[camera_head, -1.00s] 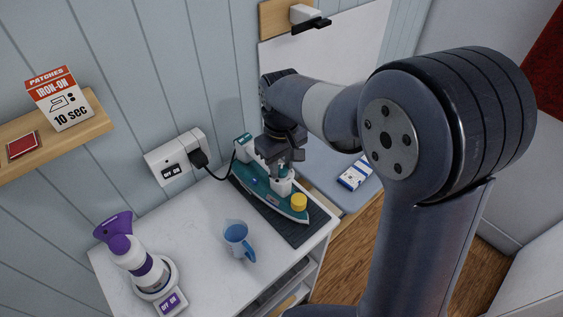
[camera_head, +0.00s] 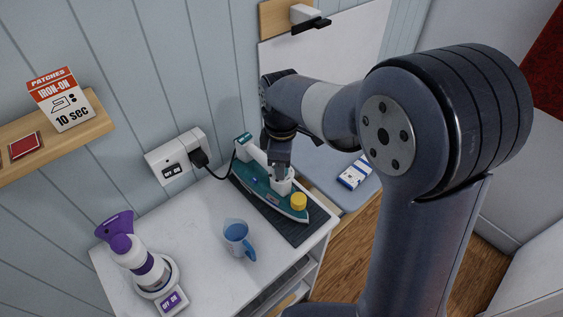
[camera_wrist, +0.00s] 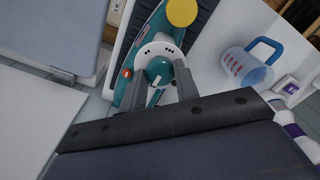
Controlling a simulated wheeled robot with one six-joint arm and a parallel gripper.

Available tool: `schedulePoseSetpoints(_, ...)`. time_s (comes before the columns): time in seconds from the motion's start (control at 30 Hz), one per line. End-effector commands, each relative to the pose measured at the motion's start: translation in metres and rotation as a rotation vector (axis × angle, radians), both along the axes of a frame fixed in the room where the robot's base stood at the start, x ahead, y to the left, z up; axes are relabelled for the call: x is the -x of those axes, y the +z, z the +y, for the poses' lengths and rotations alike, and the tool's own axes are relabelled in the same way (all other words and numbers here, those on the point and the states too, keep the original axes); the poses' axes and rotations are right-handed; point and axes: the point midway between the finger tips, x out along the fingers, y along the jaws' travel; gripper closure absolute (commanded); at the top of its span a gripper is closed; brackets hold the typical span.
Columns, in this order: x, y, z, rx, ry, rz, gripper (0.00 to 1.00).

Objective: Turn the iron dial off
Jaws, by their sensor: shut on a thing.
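The teal and white iron (camera_head: 262,188) lies on a dark ribbed mat (camera_head: 300,236) on the white counter, with a yellow round cap (camera_head: 299,201) near one end. In the wrist view the iron's teal dial (camera_wrist: 158,70), with a white pointer mark, sits in a white ring with dark dots. My gripper (camera_wrist: 160,88) has its two grey fingers on either side of the dial, shut on it. In the head view my gripper (camera_head: 279,176) is over the iron and hides the dial.
A blue measuring jug (camera_head: 236,236) and a purple and white steamer (camera_head: 145,265) stand on the counter (camera_head: 205,215). A wall outlet (camera_head: 175,158) holds the iron's plug. The ironing board (camera_head: 325,165) lies to the right with a blue and white packet (camera_head: 355,172).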

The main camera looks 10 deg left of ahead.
Motion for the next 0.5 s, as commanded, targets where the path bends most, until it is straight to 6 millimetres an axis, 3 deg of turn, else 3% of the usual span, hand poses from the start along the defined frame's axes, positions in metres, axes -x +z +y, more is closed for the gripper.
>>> schedulePoseSetpoints(0.5, -0.0005, 0.0009, 0.0006, -0.002, 0.068, -0.003, 0.93)
